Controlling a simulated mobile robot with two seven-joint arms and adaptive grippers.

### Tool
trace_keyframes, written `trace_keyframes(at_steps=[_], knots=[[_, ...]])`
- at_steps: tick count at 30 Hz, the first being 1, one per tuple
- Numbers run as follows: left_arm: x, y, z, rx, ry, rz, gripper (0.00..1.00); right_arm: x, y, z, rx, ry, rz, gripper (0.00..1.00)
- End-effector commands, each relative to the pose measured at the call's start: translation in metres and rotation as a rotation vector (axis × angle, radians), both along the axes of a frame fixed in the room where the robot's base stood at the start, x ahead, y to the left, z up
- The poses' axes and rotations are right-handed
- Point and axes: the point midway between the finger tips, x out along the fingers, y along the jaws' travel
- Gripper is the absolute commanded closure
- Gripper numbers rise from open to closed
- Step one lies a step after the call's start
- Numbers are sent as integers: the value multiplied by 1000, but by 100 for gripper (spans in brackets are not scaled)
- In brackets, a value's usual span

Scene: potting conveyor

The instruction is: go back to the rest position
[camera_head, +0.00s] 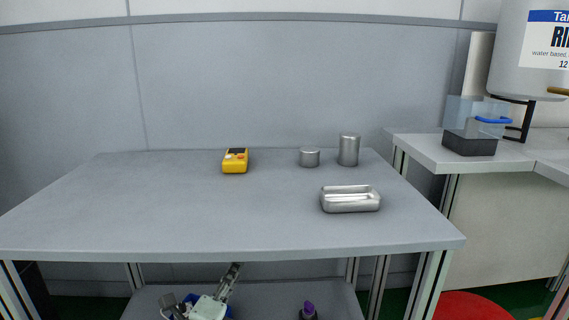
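No gripper is plainly visible over the table (150,215). At the bottom edge, below the table front, a pale body with blue and dark parts and a grey bar (229,282) shows. I cannot tell whether it belongs to my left gripper or is an item on the lower shelf. No open or shut fingers can be made out there. My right gripper is not in view.
On the table are a yellow device (235,161), a short metal cylinder (309,158), a taller one (348,150) and a metal tray (350,203). Below are a lower shelf (265,297), a purple-topped item (308,310) and a red round thing (472,307). The table's left half is clear.

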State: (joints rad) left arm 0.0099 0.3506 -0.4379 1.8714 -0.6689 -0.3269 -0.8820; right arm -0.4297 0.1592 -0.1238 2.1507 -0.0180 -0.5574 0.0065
Motion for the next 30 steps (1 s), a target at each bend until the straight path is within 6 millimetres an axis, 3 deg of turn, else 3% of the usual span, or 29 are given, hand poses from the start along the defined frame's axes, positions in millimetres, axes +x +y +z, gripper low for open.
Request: trace_keyframes(at_steps=[1, 3, 5, 9, 12, 15, 18, 30], knots=[[-13, 29, -19, -160, 139, 115, 74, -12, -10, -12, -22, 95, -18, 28], [-35, 64, -54, -367, 308, 274, 74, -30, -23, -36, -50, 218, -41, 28], [-61, 90, -84, -530, 439, 415, 74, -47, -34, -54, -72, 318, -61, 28], [-139, 131, -144, -857, 696, 749, 74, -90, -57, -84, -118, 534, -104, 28], [-198, 147, -173, -1033, 830, 973, 74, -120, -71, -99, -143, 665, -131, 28], [-247, 154, -190, -1156, 920, 1156, 74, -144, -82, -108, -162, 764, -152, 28], [-280, 156, -198, -1225, 974, 1280, 74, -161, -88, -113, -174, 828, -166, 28], [-283, 157, -199, -1231, 977, 1288, 74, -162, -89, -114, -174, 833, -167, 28]])
